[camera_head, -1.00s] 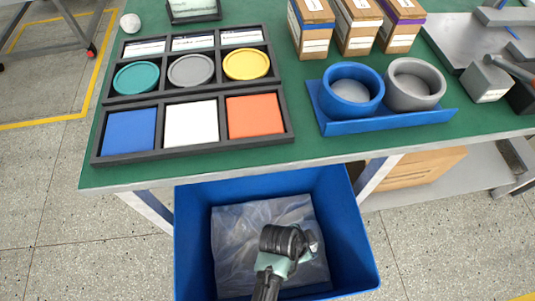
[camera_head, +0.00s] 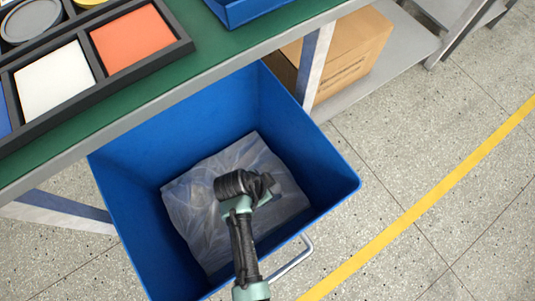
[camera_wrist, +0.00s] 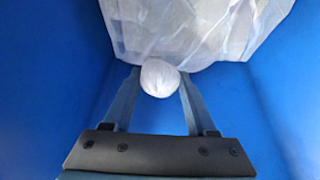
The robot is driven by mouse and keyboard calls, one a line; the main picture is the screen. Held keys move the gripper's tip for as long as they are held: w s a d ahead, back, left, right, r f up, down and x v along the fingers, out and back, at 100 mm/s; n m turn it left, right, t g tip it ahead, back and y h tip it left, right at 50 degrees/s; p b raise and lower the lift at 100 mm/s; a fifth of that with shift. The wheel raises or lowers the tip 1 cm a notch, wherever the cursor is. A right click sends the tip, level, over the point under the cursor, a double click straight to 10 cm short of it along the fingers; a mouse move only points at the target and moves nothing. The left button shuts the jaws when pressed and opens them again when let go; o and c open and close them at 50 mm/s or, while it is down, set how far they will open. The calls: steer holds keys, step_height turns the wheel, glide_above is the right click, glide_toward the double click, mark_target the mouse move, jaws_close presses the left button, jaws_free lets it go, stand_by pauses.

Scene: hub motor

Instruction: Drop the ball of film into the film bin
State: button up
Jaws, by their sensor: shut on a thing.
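The film bin (camera_head: 190,125) is a deep blue open box below the table edge in the head view. Crumpled clear film (camera_head: 190,210) lies inside it. My arm reaches over the bin, and its dark wrist hides my fingertips there. In the wrist view, my gripper (camera_wrist: 160,79) is shut on the ball of film (camera_wrist: 158,75), a small whitish ball between the fingertips. Blue bin walls (camera_wrist: 45,85) surround the gripper, and the film sheet (camera_wrist: 190,30) lies beyond the ball. I cannot tell whether the ball touches that sheet.
The green table (camera_head: 235,48) edges the bin at the upper left, with a dark tray (camera_head: 180,45) of coloured squares on it. A table leg (camera_head: 315,65) and a cardboard box (camera_head: 350,55) on a low shelf stand behind the bin. The floor to the right is clear.

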steer(key=shift+f+b, duration=1.15)
steer(key=shift+f, duration=1.4)
steer(key=shift+f, duration=0.1)
steer(key=o, duration=1.3)
steer(key=p+v, duration=0.6)
steer(key=v, duration=0.6)
steer(key=shift+d, duration=0.1)
